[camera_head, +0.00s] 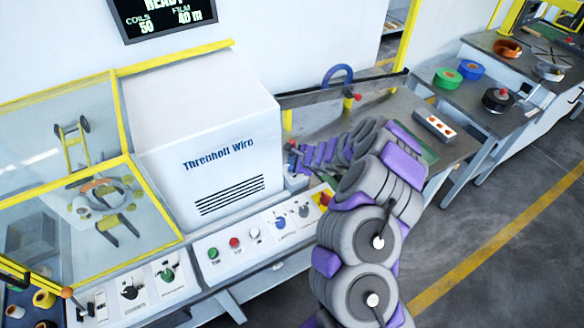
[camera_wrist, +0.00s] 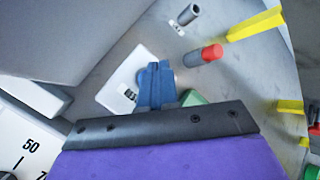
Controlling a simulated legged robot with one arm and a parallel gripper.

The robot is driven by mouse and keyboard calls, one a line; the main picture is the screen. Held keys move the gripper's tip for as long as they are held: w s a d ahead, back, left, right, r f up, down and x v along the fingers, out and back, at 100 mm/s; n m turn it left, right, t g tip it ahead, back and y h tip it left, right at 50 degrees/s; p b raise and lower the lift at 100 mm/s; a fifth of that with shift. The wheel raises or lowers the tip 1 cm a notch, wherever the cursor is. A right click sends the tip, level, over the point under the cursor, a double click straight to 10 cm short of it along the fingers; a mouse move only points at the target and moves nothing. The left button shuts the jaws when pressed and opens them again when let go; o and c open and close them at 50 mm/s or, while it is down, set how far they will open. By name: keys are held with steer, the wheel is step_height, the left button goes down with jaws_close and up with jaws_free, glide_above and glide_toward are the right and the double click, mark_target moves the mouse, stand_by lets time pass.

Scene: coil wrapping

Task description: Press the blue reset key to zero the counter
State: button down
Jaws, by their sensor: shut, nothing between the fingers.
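A small white counter box (camera_head: 296,182) stands beside the large white machine housing, at the far end of the control panel. In the wrist view the white counter face (camera_wrist: 122,80) shows a small dark digit window; its digits are too small to read. My gripper (camera_head: 293,153) is shut and empty, low over the counter box. In the wrist view its blue fingertips (camera_wrist: 155,70) are together in front of the counter face. I cannot make out the blue reset key apart from the fingers, which cover part of the face. Contact cannot be told.
The control panel (camera_head: 228,268) with green, red and white buttons and several knobs lies left of my arm. A red-tipped post (camera_wrist: 211,53) and yellow brackets (camera_wrist: 255,25) stand right of the counter. A side table (camera_head: 472,98) holds tape rolls.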

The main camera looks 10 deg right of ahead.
steer(key=shift+f, duration=0.2)
steer(key=shift+f+b, duration=0.2)
steer(key=shift+b, duration=0.2)
steer(key=shift+f+b, duration=0.45)
steer(key=shift+f, duration=0.05)
stand_by(0.5)
steer(key=shift+r, duration=0.1)
steer(key=shift+r+p, duration=0.6)
steer(key=shift+r, duration=0.3)
steer(key=shift+r+p, duration=1.75)
steer(key=shift+r, duration=0.8)
steer(key=shift+s+f, duration=0.1)
steer(key=shift+f, duration=0.05)
